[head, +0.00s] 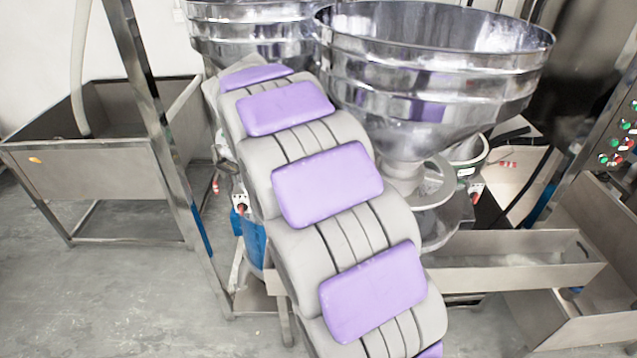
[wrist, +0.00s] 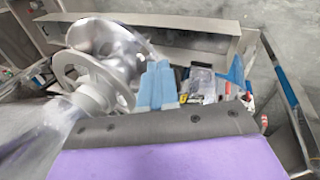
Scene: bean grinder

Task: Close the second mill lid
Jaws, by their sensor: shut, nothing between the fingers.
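Two shiny metal mill hoppers stand in the head view, one at back left (head: 250,25) and a larger one at right (head: 430,80). Under the larger hopper is a grey slotted ring plate (head: 437,187), with a shiny round mill part below it. The wrist view shows the grey ring plate (wrist: 105,80) and shiny round housing (wrist: 130,50) at upper left. I cannot tell which part is the lid or how far it stands open. My gripper (wrist: 160,66) shows as two light-blue fingers, shut and empty, right of the ring plate. In the head view my arm hides it.
A steel trough (head: 520,260) runs to the right below the larger hopper. A steel bin on legs (head: 100,165) stands at left, with a slanted metal post (head: 160,130) beside it. A control panel (head: 622,140) is at far right. The floor at lower left is clear.

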